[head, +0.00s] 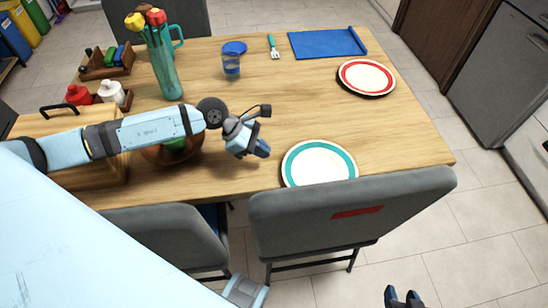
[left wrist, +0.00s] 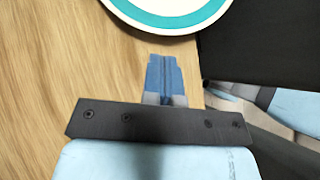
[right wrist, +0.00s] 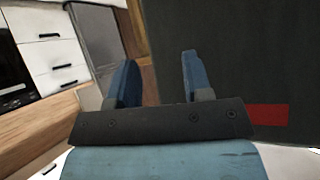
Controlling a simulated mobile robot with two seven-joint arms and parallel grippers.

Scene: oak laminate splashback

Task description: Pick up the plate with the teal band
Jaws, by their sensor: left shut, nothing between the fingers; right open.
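The plate with the teal band (head: 319,165) lies flat on the wooden table near its front edge, partly hidden by a grey chair back. It also shows at the top of the left wrist view (left wrist: 170,18). My left gripper (head: 262,150) is just left of the plate, above the table, shut and empty. Its blue fingers (left wrist: 163,75) are together, pointing at the plate with a small gap before the rim. My right gripper (head: 403,297) is low at the bottom of the head view, in front of the chairs. Its fingers (right wrist: 157,80) are apart and nothing is between them.
A grey chair (head: 350,205) with a red patch stands against the front edge, close to the plate. The middle right is clear.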

